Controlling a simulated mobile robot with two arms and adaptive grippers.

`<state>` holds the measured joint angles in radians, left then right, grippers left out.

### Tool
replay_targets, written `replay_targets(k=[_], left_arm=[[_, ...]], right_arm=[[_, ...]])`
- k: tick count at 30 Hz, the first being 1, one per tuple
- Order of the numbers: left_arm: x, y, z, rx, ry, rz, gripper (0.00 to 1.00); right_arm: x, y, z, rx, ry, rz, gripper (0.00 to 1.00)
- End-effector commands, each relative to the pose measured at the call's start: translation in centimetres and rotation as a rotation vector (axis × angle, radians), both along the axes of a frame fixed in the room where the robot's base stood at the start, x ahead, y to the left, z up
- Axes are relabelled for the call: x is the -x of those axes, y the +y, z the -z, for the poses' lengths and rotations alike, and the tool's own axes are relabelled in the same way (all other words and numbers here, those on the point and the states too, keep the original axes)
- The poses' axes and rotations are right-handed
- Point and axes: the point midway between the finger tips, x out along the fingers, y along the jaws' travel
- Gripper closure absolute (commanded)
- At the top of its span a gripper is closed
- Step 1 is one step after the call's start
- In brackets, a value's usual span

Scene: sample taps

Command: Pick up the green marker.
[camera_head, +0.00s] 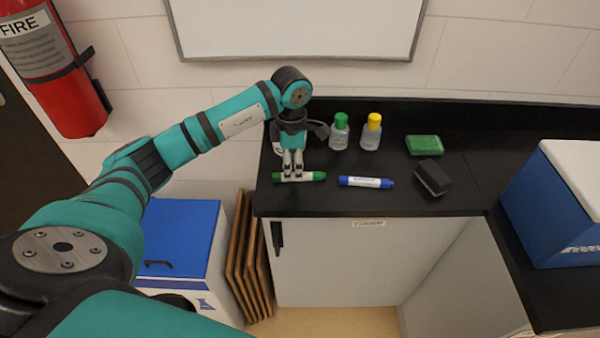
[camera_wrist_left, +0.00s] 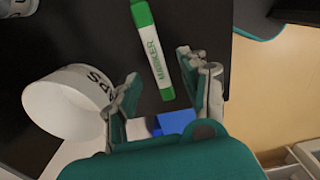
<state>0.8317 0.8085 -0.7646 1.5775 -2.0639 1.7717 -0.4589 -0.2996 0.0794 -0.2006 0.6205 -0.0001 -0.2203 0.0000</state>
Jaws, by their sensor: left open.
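The green marker (camera_head: 312,177) lies on the black counter near its front edge. It has a white body with green ends. My left gripper (camera_head: 292,174) is pointed down over the marker's left part, its fingers open. In the left wrist view the marker (camera_wrist_left: 153,52) reaches in between the two open fingers (camera_wrist_left: 158,70); the picture does not show clearly whether they touch it. My right gripper is not in view.
A blue marker (camera_head: 366,182) lies to the right. Green-capped (camera_head: 339,135) and yellow-capped (camera_head: 371,135) bottles stand behind. A green sponge (camera_head: 424,145) and black eraser (camera_head: 432,178) lie farther right. A white cup-like object (camera_wrist_left: 70,103) is close beside the left gripper.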

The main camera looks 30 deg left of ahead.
Motion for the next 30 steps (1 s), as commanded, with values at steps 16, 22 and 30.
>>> replay_targets(k=[16, 22, 30], left_arm=[[-0.1, 0.1, 2.9, 0.000, -0.001, 0.000, 0.64], [-0.1, 0.1, 2.9, -0.001, -0.001, 0.000, 0.90], [-0.1, 0.1, 2.9, -0.001, -0.001, 0.000, 1.00]], right_arm=[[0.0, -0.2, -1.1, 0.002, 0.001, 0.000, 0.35], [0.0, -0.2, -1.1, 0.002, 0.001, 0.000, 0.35], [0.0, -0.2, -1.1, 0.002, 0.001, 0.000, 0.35]])
